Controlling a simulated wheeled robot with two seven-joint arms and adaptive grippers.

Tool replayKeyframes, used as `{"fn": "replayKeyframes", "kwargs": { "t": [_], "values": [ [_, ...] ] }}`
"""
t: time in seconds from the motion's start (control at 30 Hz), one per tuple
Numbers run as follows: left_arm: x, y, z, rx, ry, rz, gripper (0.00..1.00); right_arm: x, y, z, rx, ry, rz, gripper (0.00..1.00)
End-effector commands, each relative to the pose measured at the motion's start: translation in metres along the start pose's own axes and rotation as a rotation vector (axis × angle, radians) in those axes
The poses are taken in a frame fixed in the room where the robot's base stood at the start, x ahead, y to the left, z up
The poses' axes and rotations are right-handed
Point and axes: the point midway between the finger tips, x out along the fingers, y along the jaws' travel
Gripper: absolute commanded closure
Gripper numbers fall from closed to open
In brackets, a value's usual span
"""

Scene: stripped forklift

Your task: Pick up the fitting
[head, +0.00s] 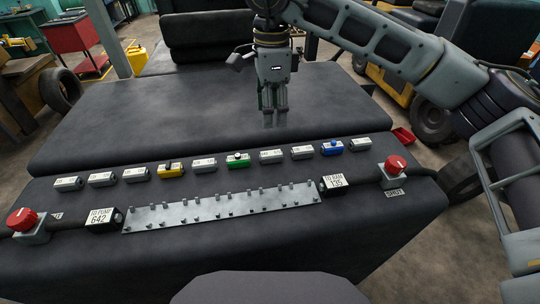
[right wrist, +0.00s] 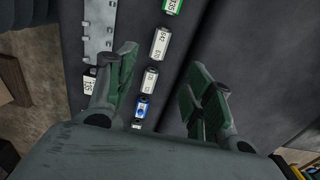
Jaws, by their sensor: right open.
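A row of small fittings lies on the dark bench top: several grey ones with white labels, such as one (head: 271,156) right of the green one, plus a yellow (head: 170,170), a green (head: 238,160) and a blue one (head: 332,147). Which fitting is meant cannot be told. My right gripper (head: 268,120) hangs above the dark surface behind the row, pointing down, apart from every fitting. In the right wrist view its fingers (right wrist: 160,60) are spread and empty; a grey labelled fitting (right wrist: 160,42) and the blue one (right wrist: 142,107) show between or near them. My left gripper is out of view.
In front of the row lies a metal strip with pegs (head: 220,208), between hose ends labelled TO PUMP 642 (head: 103,219) and TO RAM 135 (head: 336,184). Red-knobbed valves stand at left (head: 24,220) and right (head: 396,166). The dark surface behind the row (head: 140,110) is clear.

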Motion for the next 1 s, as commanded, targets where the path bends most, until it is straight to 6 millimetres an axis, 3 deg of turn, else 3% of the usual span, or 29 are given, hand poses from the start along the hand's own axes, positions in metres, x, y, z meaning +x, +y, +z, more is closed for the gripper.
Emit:
{"fn": "replayKeyframes", "kwargs": {
  "t": [0.27, 0.8, 1.0],
  "values": [
    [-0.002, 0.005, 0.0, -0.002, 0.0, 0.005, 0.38, 0.009, 0.0, 0.0, 0.001, -0.002, 0.002, 0.48],
    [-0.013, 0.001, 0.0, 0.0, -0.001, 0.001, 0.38, 0.075, 0.0, 0.001, 0.001, -0.003, 0.002, 0.48],
    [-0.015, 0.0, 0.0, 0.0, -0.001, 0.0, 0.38, 0.086, 0.0, 0.001, 0.0, -0.003, 0.0, 0.48]
  ]
}}
